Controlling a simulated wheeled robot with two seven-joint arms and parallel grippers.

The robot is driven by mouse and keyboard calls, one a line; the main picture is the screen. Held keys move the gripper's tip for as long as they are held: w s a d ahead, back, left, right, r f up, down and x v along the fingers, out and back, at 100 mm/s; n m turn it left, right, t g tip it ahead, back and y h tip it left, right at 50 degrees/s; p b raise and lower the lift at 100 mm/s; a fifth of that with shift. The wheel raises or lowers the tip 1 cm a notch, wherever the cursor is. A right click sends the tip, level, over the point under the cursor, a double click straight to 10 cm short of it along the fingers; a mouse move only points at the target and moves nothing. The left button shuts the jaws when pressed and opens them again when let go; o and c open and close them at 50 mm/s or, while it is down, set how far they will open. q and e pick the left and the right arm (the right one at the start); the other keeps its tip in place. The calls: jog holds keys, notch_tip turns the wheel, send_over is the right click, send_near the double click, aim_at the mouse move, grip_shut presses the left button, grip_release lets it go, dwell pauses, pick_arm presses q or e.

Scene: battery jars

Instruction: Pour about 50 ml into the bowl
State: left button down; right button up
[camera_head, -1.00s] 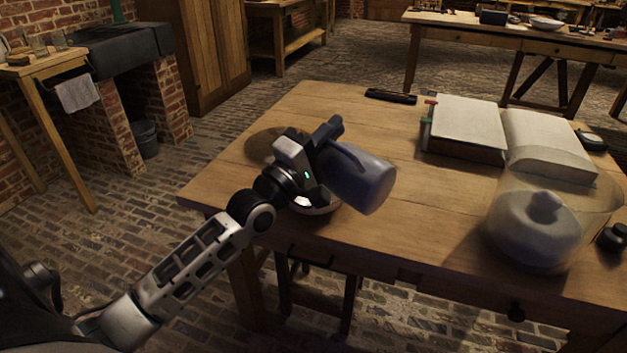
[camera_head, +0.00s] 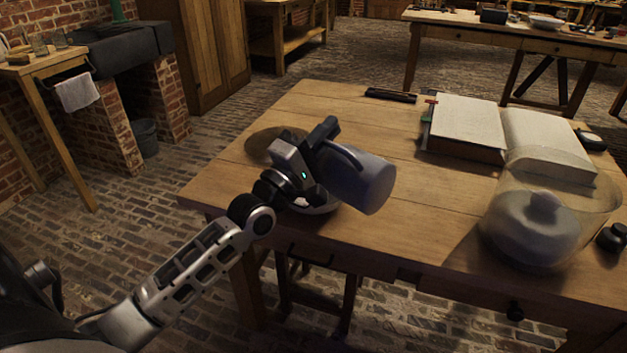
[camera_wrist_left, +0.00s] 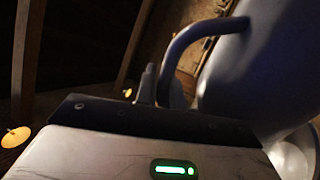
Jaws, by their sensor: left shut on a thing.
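My left gripper (camera_head: 322,150) is shut on the handle of a blue-grey jug (camera_head: 362,184). The jug is tilted well over, held above the near left part of the table. In the left wrist view the jug's body (camera_wrist_left: 262,70) and its curved handle (camera_wrist_left: 192,38) show beside my gripper. A pale bowl (camera_head: 322,208) sits under the jug and gripper, mostly hidden, with only part of its rim showing. Part of a pale rounded surface, likely the bowl (camera_wrist_left: 295,155), shows at the lower right of the wrist view. The jug's mouth and any liquid stream cannot be made out.
A large glass jar (camera_head: 497,215) with a grey-white form inside stands at the table's right. An open book (camera_head: 468,122) lies behind it. A dark bar (camera_head: 391,96) lies at the back edge. The wooden table (camera_head: 415,200) is clear in the middle.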

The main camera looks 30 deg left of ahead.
pick_arm(q)
jog(key=shift+a+r+n+y+p, duration=0.25)
jog(key=shift+a+n+y+p, duration=0.15)
jog(key=shift+n, duration=0.2)
dwell(1.1)
